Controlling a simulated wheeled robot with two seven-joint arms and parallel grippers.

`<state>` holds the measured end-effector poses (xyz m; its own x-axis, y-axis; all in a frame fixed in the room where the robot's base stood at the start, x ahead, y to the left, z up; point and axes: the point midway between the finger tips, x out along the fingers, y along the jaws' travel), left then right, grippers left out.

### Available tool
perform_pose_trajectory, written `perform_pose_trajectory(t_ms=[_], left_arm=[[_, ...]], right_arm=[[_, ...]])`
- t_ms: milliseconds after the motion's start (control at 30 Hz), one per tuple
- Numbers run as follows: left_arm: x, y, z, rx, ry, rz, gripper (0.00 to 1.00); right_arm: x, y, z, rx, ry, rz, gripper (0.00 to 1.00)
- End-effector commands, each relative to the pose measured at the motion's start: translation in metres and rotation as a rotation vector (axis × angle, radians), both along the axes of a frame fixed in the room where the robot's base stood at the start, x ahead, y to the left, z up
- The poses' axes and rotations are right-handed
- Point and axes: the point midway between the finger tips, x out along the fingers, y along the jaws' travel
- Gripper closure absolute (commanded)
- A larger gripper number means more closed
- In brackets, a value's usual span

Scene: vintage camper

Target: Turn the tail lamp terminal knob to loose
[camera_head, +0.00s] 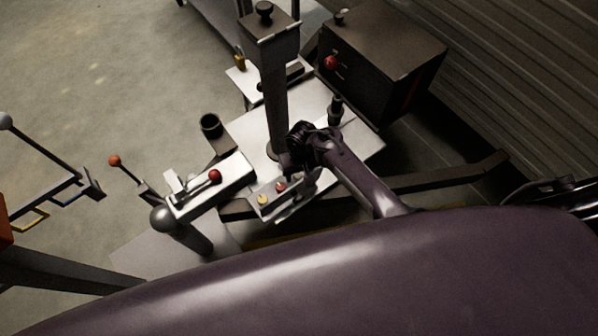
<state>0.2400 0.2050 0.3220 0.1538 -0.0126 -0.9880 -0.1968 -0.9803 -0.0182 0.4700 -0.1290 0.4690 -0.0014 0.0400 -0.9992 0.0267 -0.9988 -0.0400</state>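A small pale terminal panel (286,203) with a red knob (280,187) and a yellow knob (262,199) sits at the front edge of the metal hitch plate in the head view. I cannot tell from any marking which knob is the tail lamp one, or how it is set. My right gripper (304,184) reaches down from the dark wrist just right of the red knob, over the panel's right end. The fingers are dark and small and partly hidden by the wrist, so their opening and any contact are unclear. My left gripper is out of view.
A dark upright post (275,105) stands just behind my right wrist. A dark box (382,58) with a red knob is at the back right. A metal coupler (229,184) with a red ball is left of the panel. Open floor (90,90) lies far left.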

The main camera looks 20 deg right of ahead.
Motion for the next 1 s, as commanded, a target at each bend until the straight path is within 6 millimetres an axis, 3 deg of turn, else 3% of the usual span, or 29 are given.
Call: perform_pose_trajectory(t_ms=[33,333,633,1000], left_arm=[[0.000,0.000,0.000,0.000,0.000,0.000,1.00],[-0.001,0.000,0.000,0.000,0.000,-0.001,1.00],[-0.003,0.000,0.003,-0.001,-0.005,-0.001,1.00],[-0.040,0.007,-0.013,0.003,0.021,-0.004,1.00]], right_arm=[[0.000,0.000,0.000,0.000,0.000,0.000,0.57],[0.000,0.000,0.000,0.000,0.000,0.000,0.95],[0.001,-0.001,0.002,0.000,-0.001,0.049,0.95],[0.001,-0.001,0.003,-0.001,0.000,0.286,0.95]])
